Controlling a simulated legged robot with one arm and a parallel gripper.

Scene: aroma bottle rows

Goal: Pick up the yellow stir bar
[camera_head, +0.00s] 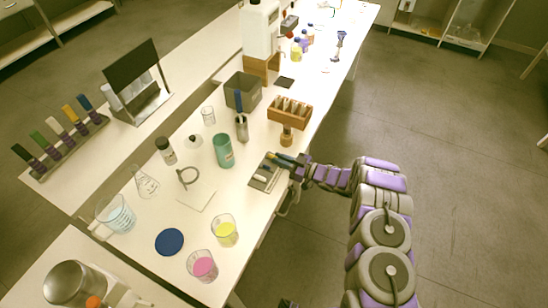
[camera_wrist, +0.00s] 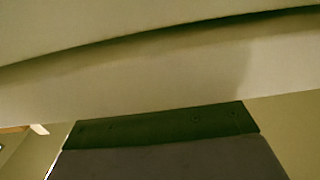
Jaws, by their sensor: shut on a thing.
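My gripper (camera_head: 283,160) reaches in from the right at the bench's right edge, over a small grey tray (camera_head: 257,184). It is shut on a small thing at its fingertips. A small yellow tip (camera_head: 269,154) shows there, which I take to be the yellow stir bar; the dark green fingertips hide most of it. A pale, short piece (camera_head: 262,178) lies on the tray below the gripper. In the wrist view, a large pale surface fills the upper part, and a dark green and grey part of my gripper (camera_wrist: 165,130) fills the lower middle. The stir bar cannot be made out there.
A wooden rack (camera_head: 290,110) and a small brown bottle (camera_head: 286,140) stand just behind the gripper. A green cup (camera_head: 223,151) stands to its left. Beakers with yellow (camera_head: 225,233) and pink liquid (camera_head: 202,266) stand toward the front. The floor to the right is clear.

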